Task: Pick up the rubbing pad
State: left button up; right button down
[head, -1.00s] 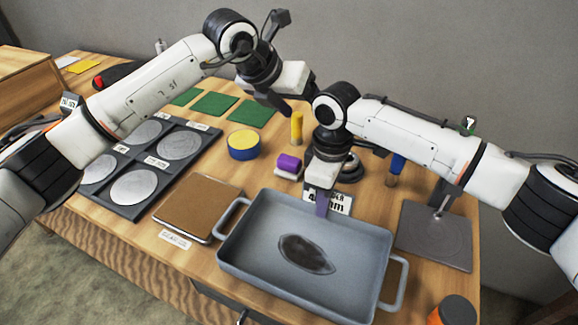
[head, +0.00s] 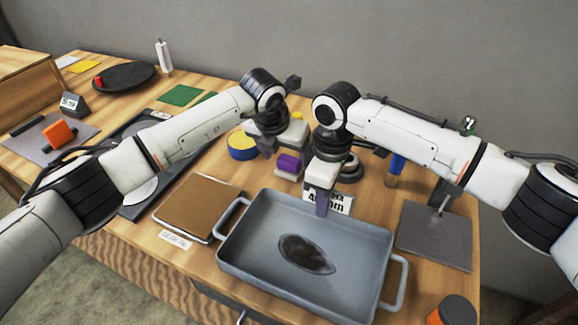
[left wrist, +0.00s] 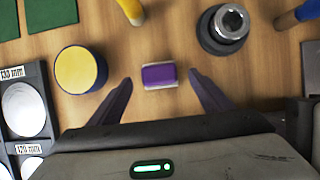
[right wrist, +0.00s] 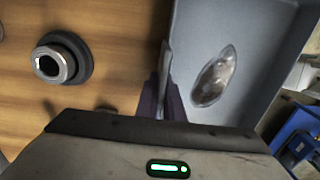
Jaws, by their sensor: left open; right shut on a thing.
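The rubbing pad (head: 288,165), which I take to be the small purple and white block, lies on the wooden table behind the grey pan (head: 240,272). In the left wrist view the pad (left wrist: 159,76) shows between the spread fingers. My left gripper (head: 279,146) is open and empty, above the pad, with no visible contact. My right gripper (head: 321,205) is shut on the pan's far wall; in the right wrist view its fingers (right wrist: 165,92) straddle that wall.
A yellow-topped blue tin (head: 242,146) and a dark ring-shaped metal part (left wrist: 223,28) flank the pad. A brown board (head: 199,206) lies left of the pan, with a grey plate (head: 435,236) on its right. The pan holds a dark liquid patch (head: 306,254).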

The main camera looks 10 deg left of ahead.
aim_at(288, 160)
pick_arm(q)
jog(key=shift+x, duration=1.6)
jog(key=shift+w, duration=0.1)
jog(key=shift+c, duration=0.2)
jog(key=c, duration=1.1)
jog(key=shift+r, duration=0.15)
notch_tip(288, 160, up, 10)
jog(key=shift+f, duration=0.1)
